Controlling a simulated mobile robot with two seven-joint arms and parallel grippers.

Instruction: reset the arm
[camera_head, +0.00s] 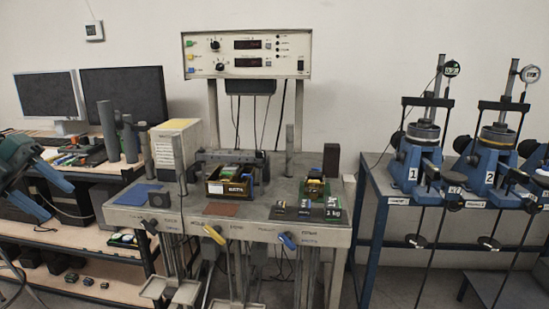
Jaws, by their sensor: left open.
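My left gripper (60,204) comes in from the left edge. Its two blue fingers are spread apart with nothing between them. It hangs in front of the shelf unit on the left, clear of the grey workbench (270,228). The bench's front edge carries a yellow lever (214,235), a blue lever (287,241) and a dark grey lever (149,227). All three levers are well to the right of my left gripper. I cannot make out my right gripper.
A brown box (230,190) and small parts lie on the bench, below a control panel (247,55). Two blue presses, numbered 1 (413,172) and 2 (490,175), stand on the right table. Monitors (124,95) stand back left. Floor shows between bench and right table.

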